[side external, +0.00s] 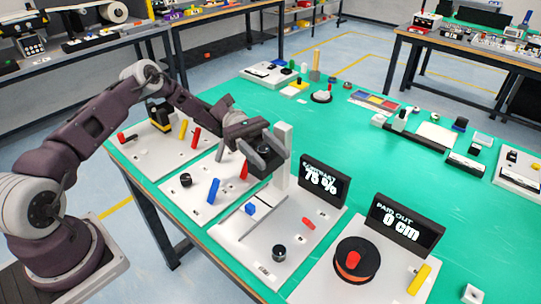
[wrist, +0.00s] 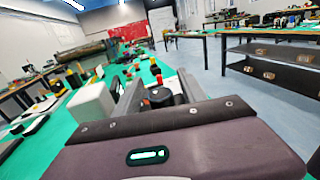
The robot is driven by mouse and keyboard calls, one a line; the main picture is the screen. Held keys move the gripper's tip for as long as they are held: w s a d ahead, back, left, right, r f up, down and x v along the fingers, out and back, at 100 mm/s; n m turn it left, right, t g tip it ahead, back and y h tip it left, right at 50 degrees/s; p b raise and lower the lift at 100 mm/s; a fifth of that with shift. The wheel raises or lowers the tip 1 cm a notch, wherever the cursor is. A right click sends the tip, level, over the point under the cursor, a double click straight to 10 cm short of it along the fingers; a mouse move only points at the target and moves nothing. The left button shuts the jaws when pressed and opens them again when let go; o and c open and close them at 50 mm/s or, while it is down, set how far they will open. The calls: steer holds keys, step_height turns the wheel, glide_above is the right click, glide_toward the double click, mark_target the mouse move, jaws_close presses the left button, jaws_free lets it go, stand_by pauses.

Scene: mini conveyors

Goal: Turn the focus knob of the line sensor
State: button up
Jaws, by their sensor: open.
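The line sensor station is a white board (side external: 240,232) with a white post (side external: 283,140) and a black display (side external: 325,182) reading 75 %. A dark sensor head (side external: 266,168) is at the post, partly hidden by my gripper. My gripper (side external: 262,158) is open at the head, beside the post. In the wrist view, a dark round part with a red-orange top (wrist: 158,97), apparently the focus knob, shows between my two fingers. Contact cannot be told. The white post (wrist: 92,103) stands left of the fingers there.
The board also carries a blue block (side external: 250,209), a red handle (side external: 308,223) and a black knob (side external: 279,252). A spool station (side external: 355,262) with a display reading 0 cm stands at right. Boards with levers lie behind-left.

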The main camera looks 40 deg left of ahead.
steer(key=v, duration=0.6)
steer(key=shift+a, duration=0.2)
steer(key=shift+w, duration=0.1)
steer(key=r+y, duration=0.1)
steer(key=r, duration=0.1)
steer(key=s+d+r+m+y, duration=0.1)
steer(key=r, duration=0.1)
steer(key=d+r+y, duration=0.1)
steer(key=r+y, duration=0.1)
steer(key=shift+s+d+r+m, duration=0.15)
steer(key=shift+d+r+m, duration=0.1)
steer(key=shift+m, duration=0.15)
steer(key=s+d+r+m+t+y, duration=0.1)
steer(key=s+d+r+m+y, duration=0.35)
steer(key=s+r+y, duration=0.35)
steer(key=s+a+r+m+t+y, duration=0.1)
steer(key=s+m+t, duration=0.3)
steer(key=s, duration=0.6)
steer(key=s+a+r+m+t+y, duration=0.1)
steer(key=s+a+m+t+y, duration=0.2)
steer(key=s, duration=0.7)
steer(key=shift+a+r+m+t+y, duration=0.25)
steer(key=shift+m+t+y, duration=0.55)
steer(key=shift+t, duration=0.3)
